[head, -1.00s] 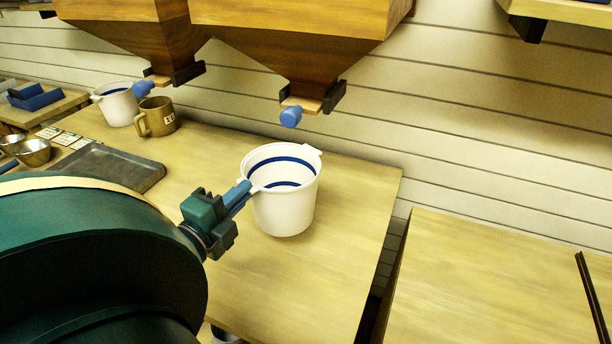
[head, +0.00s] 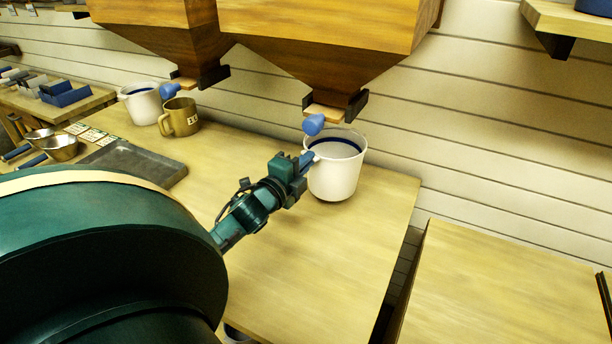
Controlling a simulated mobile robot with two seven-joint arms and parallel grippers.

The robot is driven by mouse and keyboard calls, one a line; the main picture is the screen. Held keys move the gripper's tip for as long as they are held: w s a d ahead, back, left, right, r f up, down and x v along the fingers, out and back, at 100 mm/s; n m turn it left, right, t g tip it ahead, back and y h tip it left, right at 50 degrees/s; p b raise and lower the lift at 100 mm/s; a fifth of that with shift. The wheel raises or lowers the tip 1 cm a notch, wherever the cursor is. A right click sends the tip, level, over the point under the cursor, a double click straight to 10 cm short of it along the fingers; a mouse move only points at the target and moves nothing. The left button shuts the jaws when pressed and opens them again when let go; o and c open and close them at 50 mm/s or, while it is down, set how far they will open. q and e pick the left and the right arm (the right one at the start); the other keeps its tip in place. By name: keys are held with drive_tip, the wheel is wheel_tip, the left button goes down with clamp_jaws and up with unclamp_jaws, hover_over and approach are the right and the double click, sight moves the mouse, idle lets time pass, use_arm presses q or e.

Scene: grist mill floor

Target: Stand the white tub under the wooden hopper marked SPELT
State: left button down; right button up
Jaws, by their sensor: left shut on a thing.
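The white tub (head: 336,180), with a blue band inside its rim, is upright near the back of the wooden table (head: 290,260). My left gripper (head: 308,160) is shut on the left side of its rim. Above it hangs a wooden hopper (head: 320,45) with a spout and a blue knob (head: 314,124). The knob overlaps the tub's rim in the picture. I cannot tell if the tub touches the table. A second wooden hopper (head: 175,40) hangs to the left. No SPELT marking shows on either hopper. My right gripper is not in view.
Another white tub (head: 141,106) and a brass mug (head: 181,118) stand at the back left under the second hopper. A grey tray (head: 130,163), small cards (head: 92,135) and metal scoops (head: 60,146) lie left. The table's front right is clear.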

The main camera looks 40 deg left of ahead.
sight(314, 169)
use_arm(q)
wheel_tip(314, 169, down, 4)
drive_tip(key=shift+r, duration=0.25)
drive_tip(key=shift+w+f, duration=0.2)
drive_tip(key=shift+f, duration=0.15)
drive_tip(key=c, duration=1.6)
unclamp_jaws()
